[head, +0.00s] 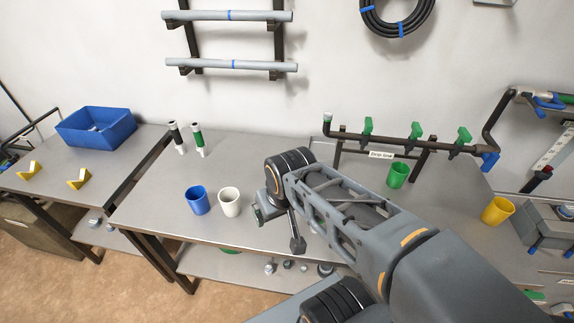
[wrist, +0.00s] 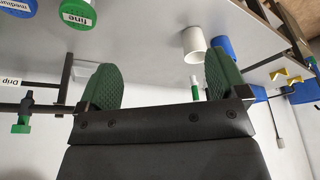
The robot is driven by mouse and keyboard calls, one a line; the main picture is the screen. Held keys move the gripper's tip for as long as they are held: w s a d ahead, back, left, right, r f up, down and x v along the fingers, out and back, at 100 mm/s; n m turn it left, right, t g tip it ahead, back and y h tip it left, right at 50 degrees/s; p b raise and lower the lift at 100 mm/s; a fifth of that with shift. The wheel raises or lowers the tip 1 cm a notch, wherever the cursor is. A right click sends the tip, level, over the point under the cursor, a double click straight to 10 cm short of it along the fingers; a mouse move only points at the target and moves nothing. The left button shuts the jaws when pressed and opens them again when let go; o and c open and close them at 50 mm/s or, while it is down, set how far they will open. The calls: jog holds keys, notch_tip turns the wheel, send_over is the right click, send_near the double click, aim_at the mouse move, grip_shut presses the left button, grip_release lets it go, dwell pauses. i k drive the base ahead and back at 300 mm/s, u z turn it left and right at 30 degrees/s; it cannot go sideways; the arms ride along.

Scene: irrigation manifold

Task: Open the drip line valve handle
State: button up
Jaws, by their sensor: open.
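The dark manifold pipe (head: 350,133) stands on legs at the back right of the bench. It carries three green valve handles: left (head: 368,126), middle (head: 416,131) and right (head: 463,136). A white "Drip line" label (head: 381,155) hangs below the pipe between the left and middle handles. In the wrist view, part of a "Drip" label (wrist: 10,82) and one green handle (wrist: 22,122) show at the left edge. My gripper (head: 278,226) is over the bench, left of the manifold and apart from it. In the wrist view its green-padded fingers (wrist: 163,78) are spread, with nothing between them.
A blue cup (head: 198,201) and a white cup (head: 230,203) stand left of my gripper. A green cup (head: 398,175) stands before the manifold; a yellow cup (head: 497,210) is farther right. My arm covers the bench's front right.

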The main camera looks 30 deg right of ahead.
aim_at(490, 160)
jog(key=z, duration=0.7)
jog(key=k, duration=0.5)
jog(key=z, duration=1.55)
jog(key=i, duration=0.5)
jog(key=u, duration=0.05)
jog(key=k, duration=1)
jog(key=z, duration=1.05)
jog(key=i, duration=0.9)
jog(key=u, duration=1.6)
